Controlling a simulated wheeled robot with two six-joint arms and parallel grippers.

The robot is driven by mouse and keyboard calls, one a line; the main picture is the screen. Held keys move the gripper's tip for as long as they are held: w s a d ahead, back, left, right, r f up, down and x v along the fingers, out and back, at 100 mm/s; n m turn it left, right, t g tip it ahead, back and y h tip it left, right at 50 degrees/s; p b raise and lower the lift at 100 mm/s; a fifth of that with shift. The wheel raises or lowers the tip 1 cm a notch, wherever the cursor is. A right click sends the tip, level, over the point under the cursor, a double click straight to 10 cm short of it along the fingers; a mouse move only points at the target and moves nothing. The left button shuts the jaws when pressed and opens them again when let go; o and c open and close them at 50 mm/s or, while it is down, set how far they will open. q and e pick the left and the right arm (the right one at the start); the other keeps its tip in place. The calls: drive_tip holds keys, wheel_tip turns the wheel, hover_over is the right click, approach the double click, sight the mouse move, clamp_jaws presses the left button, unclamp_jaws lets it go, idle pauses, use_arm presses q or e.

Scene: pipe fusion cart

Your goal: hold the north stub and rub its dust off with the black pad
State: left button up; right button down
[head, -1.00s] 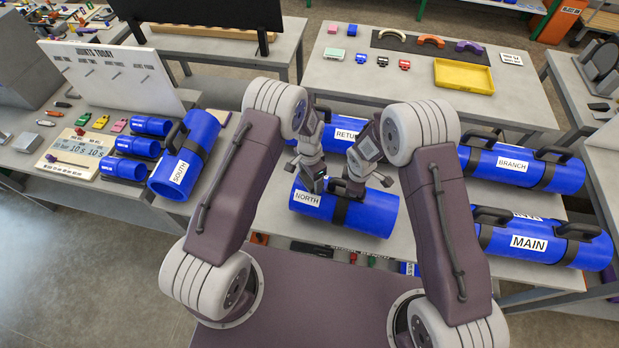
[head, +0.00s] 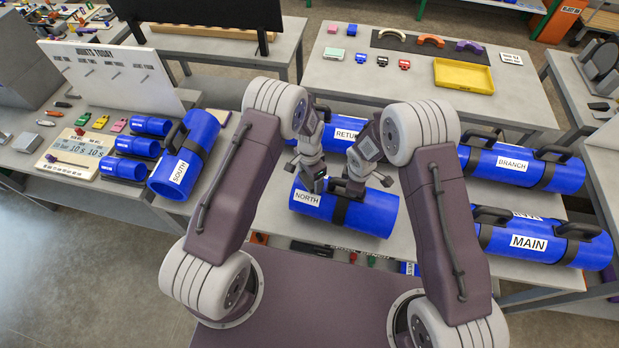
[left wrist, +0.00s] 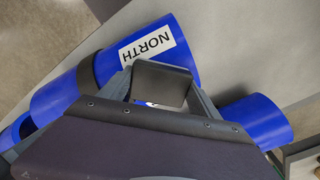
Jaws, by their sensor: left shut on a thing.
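The north stub (head: 372,213), a blue pipe with a white NORTH label and a black band and handle, lies on the grey bench in front of me. It also shows in the left wrist view (left wrist: 60,98). My left gripper (head: 318,182) is over its labelled end, shut on the black pad (left wrist: 160,82), which sits between the fingers close against the pipe by the label. Whether it touches is hard to tell. My right gripper (head: 352,184) is at the stub's handle; its fingers are mostly hidden behind its own wrist. I cannot make out dust on the stub.
The return stub (head: 347,134) lies just behind, the branch stub (head: 512,167) and main stub (head: 545,241) to the right. A yellow tray (head: 463,76) is on the back table. Bare bench shows left of the north stub.

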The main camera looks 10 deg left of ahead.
use_arm(q)
drive_tip(key=shift+w+a+r, duration=0.1)
drive_tip(key=shift+a, duration=0.9)
drive_tip(key=shift+r, duration=3.55)
use_arm(e)
drive_tip(key=c, duration=1.1)
unclamp_jaws()
use_arm(q)
drive_tip(key=shift+w, duration=0.1)
